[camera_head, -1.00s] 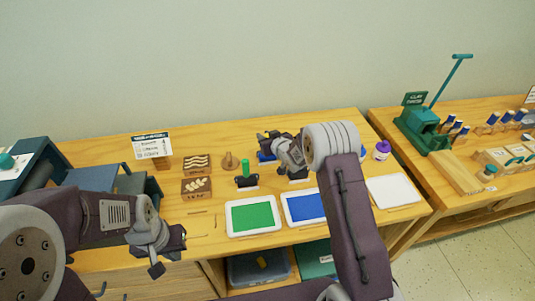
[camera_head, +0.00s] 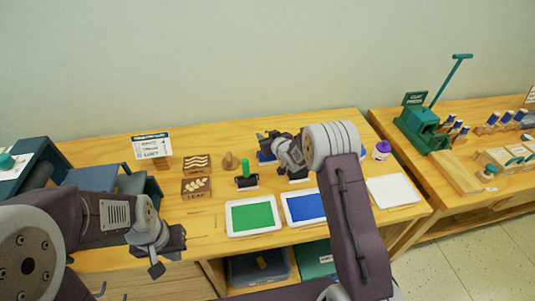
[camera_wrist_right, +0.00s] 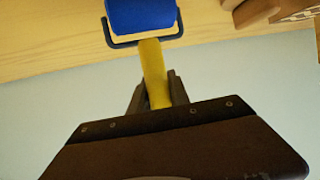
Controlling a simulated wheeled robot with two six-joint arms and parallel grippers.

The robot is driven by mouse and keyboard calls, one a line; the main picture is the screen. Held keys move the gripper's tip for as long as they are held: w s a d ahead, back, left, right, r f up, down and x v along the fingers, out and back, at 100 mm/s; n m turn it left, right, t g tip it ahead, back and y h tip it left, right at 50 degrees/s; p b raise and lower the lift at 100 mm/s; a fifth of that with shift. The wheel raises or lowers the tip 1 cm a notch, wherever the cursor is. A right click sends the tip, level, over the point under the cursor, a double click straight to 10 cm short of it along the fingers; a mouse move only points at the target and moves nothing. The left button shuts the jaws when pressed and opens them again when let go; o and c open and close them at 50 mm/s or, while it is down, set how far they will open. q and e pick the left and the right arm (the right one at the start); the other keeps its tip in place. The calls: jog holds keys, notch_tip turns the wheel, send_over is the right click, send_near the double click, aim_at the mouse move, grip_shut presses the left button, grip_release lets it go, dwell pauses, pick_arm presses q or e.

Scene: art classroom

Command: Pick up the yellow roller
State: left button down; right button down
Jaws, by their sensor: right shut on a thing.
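The yellow roller has a yellow handle (camera_wrist_right: 154,75), a blue roller head (camera_wrist_right: 142,15) and a dark wire frame, seen in the right wrist view. My right gripper (camera_wrist_right: 156,95) is shut on the handle, with one finger on each side. In the head view my right gripper (camera_head: 268,143) is over the back of the table, and my arm hides most of the roller; a bit of its blue head (camera_head: 265,156) shows. I cannot tell whether it still touches the table. My left gripper (camera_head: 170,254) is open and empty at the table's left front.
A green-handled roller (camera_head: 246,173) stands just left of my right gripper. A green ink tray (camera_head: 253,232), a blue ink tray (camera_head: 300,220) and a white tray (camera_head: 393,205) lie in front. A purple-capped bottle (camera_head: 382,150) stands right. Carved blocks (camera_head: 196,188) lie left.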

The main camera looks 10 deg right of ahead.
dwell(0.5)
jog(key=d+r+p, duration=0.3)
jog(key=d+r, duration=0.8)
jog(key=shift+s+d, duration=0.25)
jog(key=shift+d, duration=0.1)
